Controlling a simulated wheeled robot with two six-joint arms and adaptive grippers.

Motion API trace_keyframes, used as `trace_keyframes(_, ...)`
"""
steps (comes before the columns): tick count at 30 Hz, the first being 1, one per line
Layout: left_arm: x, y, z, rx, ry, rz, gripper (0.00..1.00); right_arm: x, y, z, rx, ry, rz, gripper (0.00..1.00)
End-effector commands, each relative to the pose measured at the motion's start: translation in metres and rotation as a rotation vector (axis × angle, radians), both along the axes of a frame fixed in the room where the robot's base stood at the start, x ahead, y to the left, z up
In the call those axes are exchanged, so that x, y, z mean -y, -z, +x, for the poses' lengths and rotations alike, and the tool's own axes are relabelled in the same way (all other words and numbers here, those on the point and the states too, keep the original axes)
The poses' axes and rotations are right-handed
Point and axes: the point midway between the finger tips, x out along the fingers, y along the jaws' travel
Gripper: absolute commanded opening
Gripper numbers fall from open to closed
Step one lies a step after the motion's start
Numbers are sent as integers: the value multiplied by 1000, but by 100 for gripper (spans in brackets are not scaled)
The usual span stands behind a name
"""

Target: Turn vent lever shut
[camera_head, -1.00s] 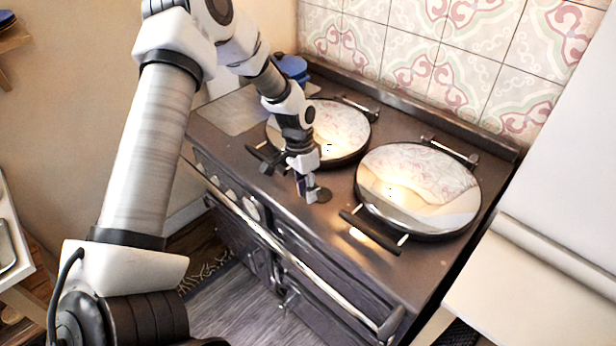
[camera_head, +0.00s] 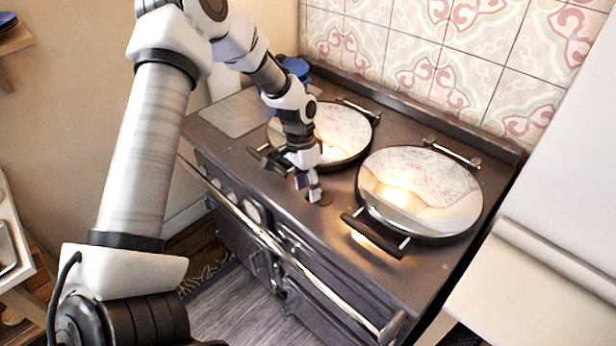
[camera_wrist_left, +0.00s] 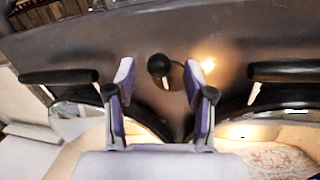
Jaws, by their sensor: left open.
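The vent lever (camera_wrist_left: 158,66) shows in the left wrist view as a small dark rounded knob on the range's top, between the two lid handles. In the head view only part of a dark round piece (camera_head: 326,199) shows beside the fingertips; the rest is hidden by my gripper. My left gripper (camera_head: 313,193) points down at this spot from above. In the left wrist view its fingers (camera_wrist_left: 158,84) are open, one on each side of the knob, with gaps visible. I cannot tell how deep they reach. My right gripper is not in view.
The dark range top (camera_head: 290,225) carries two mirror-like round lids, a left one (camera_head: 345,130) and a right one (camera_head: 420,190), each with a front handle (camera_head: 372,235). A towel rail (camera_head: 270,240) runs along the front. Blue cookware (camera_head: 296,67) stands behind. A pale worktop (camera_head: 530,290) is at right.

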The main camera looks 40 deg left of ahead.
Motion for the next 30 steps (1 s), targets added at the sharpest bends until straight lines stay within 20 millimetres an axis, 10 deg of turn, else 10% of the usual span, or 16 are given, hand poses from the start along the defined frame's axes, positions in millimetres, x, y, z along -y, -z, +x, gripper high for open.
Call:
trace_keyframes(12, -18, -91, 7, 1, 0, 0, 53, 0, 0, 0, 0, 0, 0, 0)
trace_keyframes(30, -19, -98, 7, -1, -1, -1, 53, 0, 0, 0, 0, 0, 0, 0)
